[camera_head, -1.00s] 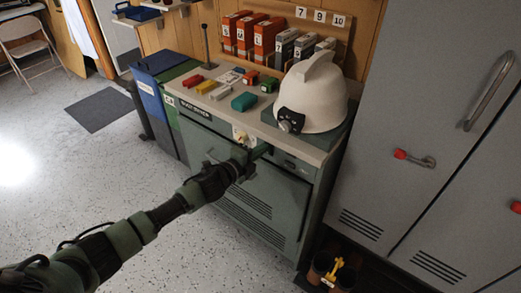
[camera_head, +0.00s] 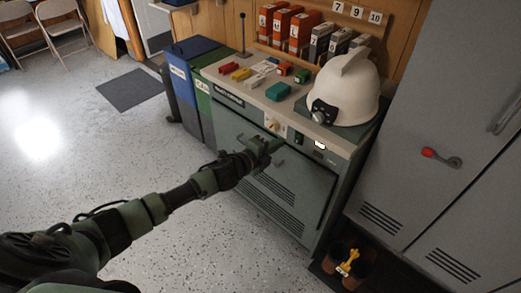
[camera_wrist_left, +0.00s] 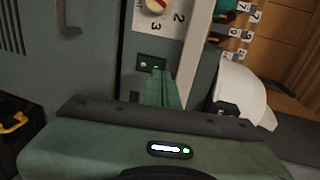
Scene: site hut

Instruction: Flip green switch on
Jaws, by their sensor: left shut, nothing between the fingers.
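The grey-green cabinet (camera_head: 300,190) has a control strip along its top front edge. A small dark switch plate with a green switch (camera_head: 298,137) sits there, right of the dial (camera_head: 271,124). My left gripper (camera_head: 268,145) is shut and empty, just left of and in front of the switch. In the left wrist view the closed green fingers (camera_wrist_left: 161,74) reach toward the switch plate (camera_wrist_left: 150,63), overlapping its edge; I cannot tell whether they touch. Small light marks show on the switch, but its position is unclear. My right gripper is out of view.
A small white display (camera_head: 320,146) glows right of the switch. Grey lockers (camera_head: 430,100) stand at right, bins (camera_head: 190,85) at left.

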